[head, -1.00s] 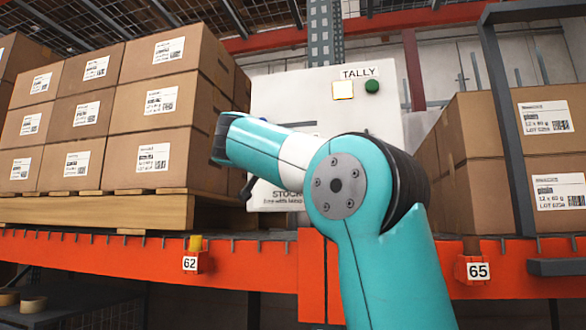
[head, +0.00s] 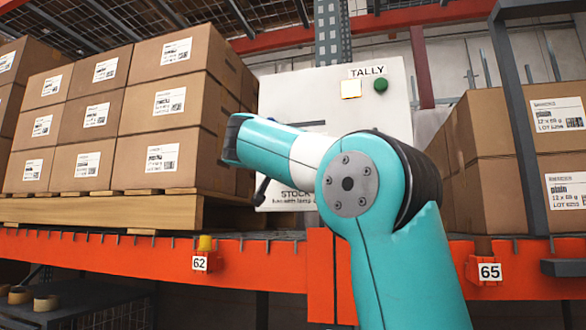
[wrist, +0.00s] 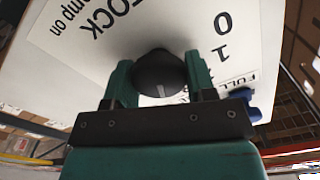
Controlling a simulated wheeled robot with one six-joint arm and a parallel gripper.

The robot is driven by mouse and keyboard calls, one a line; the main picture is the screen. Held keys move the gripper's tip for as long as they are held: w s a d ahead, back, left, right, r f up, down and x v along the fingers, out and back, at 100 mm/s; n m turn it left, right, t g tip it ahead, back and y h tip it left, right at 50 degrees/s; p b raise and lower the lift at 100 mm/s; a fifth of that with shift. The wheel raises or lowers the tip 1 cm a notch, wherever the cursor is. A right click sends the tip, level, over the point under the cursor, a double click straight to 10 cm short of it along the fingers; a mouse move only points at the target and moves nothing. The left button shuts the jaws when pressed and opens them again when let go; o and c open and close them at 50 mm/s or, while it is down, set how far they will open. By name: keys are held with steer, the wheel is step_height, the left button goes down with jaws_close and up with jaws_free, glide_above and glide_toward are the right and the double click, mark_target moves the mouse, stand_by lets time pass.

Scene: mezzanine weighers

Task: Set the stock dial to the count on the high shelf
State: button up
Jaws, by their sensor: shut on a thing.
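The white panel (head: 280,90) stands between the box stacks in the head view, with a TALLY label (head: 368,72), a pale lit square (head: 351,89) and a green round button (head: 380,85). Its lower STOCK lettering (head: 294,194) is partly covered by my arm. In the wrist view the panel (wrist: 75,25) appears turned over, with a round black knob (wrist: 158,70). My gripper (wrist: 160,82) is shut on this knob, one teal finger at each side. The digits 0 and 1 (wrist: 222,35) and FULL (wrist: 237,85) show beside it. The knob's pointer setting is unclear.
Brown cartons (head: 100,110) stand on a wooden pallet (head: 150,210) at left, more cartons (head: 490,150) at right behind a grey post (head: 520,130). An orange beam (head: 120,255) crosses below. A dark blue part (wrist: 253,108) sticks out by the panel's edge.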

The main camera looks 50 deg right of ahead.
steer(key=shift+n+p, duration=0.55)
steer(key=shift+n, duration=1.65)
steer(key=o, duration=0.9)
steer(key=shift+a, duration=0.1)
